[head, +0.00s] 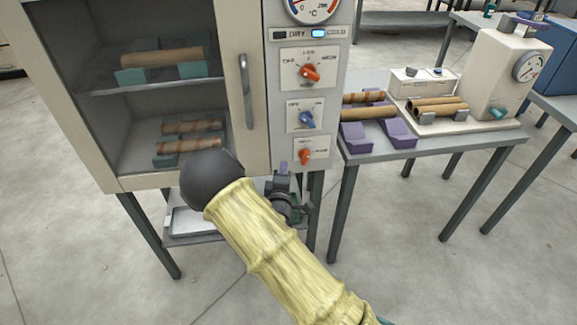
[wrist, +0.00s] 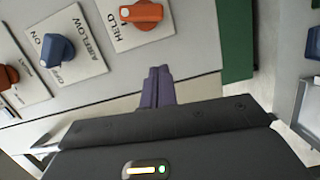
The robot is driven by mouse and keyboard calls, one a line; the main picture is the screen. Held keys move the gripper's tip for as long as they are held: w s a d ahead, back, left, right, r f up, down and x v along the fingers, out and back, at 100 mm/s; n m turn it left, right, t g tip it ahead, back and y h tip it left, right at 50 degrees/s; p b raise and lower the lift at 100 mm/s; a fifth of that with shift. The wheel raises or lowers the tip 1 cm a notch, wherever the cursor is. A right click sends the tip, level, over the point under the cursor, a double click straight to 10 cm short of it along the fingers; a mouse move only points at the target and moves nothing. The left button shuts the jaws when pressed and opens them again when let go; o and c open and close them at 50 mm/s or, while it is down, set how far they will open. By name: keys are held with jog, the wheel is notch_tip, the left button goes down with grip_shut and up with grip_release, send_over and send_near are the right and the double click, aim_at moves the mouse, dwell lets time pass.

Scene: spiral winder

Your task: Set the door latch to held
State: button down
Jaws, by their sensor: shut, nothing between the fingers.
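The door latch is the lowest dial on the oven's control panel, an orange knob (head: 304,156) on a white plate. In the wrist view the same orange knob (wrist: 142,14) is at the top edge, partly cut off, with the word HELD printed beside it. I cannot tell for sure which mark it points to. My gripper (head: 283,168) is just below and left of the latch knob in the head view. In the wrist view its purple fingers (wrist: 157,86) are together, empty and apart from the knob.
Above the latch are a blue airflow knob (head: 307,120) and a larger orange knob (head: 310,72). The oven's glass door is closed, with a vertical handle (head: 246,90). A side table (head: 440,143) with tubes and a cream machine (head: 500,65) stands to the right.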

jog(key=s, duration=0.8)
jog(key=shift+s+a+r, duration=0.2)
jog(key=shift+a+r, duration=0.05)
jog(key=shift+r, duration=0.05)
jog(key=shift+w, duration=0.1)
jog(key=s+d+f+m+g, duration=0.1)
jog(key=s+d+m+g, duration=0.1)
jog(key=d+m+g, duration=0.6)
jog(key=s+d+r+m+g+y, duration=0.1)
jog(key=s+d+r+m+g, duration=0.25)
jog(key=s, duration=0.45)
jog(key=s+d+r+m+g+y, duration=0.1)
jog(key=s+d+r+m+g, duration=0.25)
jog(key=s, duration=0.35)
jog(key=w+p+v, duration=0.2)
jog(key=p+v, duration=1.2)
jog(key=v, duration=0.2)
jog(key=shift+r+m, duration=0.2)
jog(key=shift+m, duration=0.2)
